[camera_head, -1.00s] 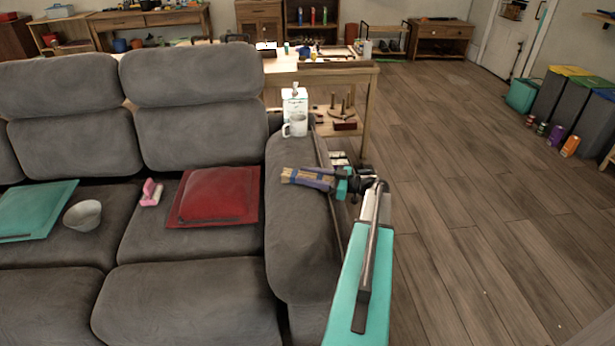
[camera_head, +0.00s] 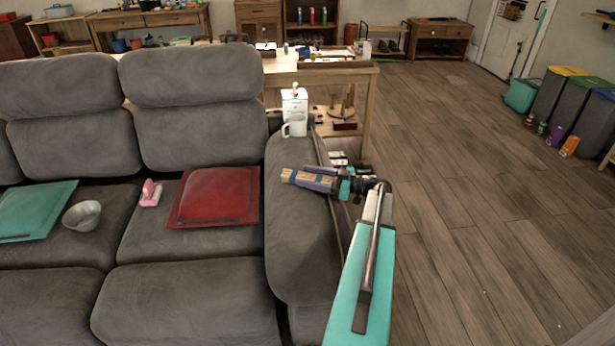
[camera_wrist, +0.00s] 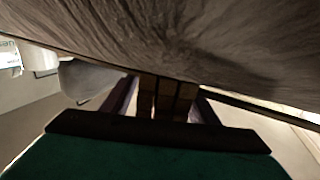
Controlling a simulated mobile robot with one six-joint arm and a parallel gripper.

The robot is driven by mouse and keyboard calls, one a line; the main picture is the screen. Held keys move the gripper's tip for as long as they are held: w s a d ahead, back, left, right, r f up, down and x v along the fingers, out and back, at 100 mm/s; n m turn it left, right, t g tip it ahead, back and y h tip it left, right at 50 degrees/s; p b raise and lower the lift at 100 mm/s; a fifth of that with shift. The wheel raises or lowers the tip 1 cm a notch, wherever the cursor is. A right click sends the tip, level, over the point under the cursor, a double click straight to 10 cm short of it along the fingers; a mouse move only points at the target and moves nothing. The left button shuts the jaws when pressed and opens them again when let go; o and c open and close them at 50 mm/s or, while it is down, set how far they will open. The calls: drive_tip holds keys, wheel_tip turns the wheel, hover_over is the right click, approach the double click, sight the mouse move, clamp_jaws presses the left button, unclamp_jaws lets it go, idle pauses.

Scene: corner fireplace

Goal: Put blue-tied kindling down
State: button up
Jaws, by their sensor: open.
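The blue-tied kindling (camera_head: 306,180) is a short bundle of pale wooden sticks with a blue band. It lies at the top of the grey sofa's right armrest (camera_head: 296,246), pointing left. My gripper (camera_head: 318,180) is around it from the right, with its jaws open. In the wrist view the ends of the sticks (camera_wrist: 166,97) show between the two dark purple fingers, with the grey armrest fabric (camera_wrist: 190,40) right beyond them. Whether the fingers touch the sticks, I cannot tell.
A red cushion (camera_head: 217,197), a pink object (camera_head: 150,193) and a grey bowl (camera_head: 82,215) are on the seats. Open floor (camera_head: 460,200) lies to the right.

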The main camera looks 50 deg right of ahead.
drive_tip(key=v, duration=1)
drive_tip(key=shift+s+d+b, duration=0.15)
drive_tip(key=shift+s+b, duration=0.15)
drive_tip(key=shift+s+d, duration=0.1)
drive_tip(key=shift+s, duration=0.1)
drive_tip(key=shift+o, duration=0.5)
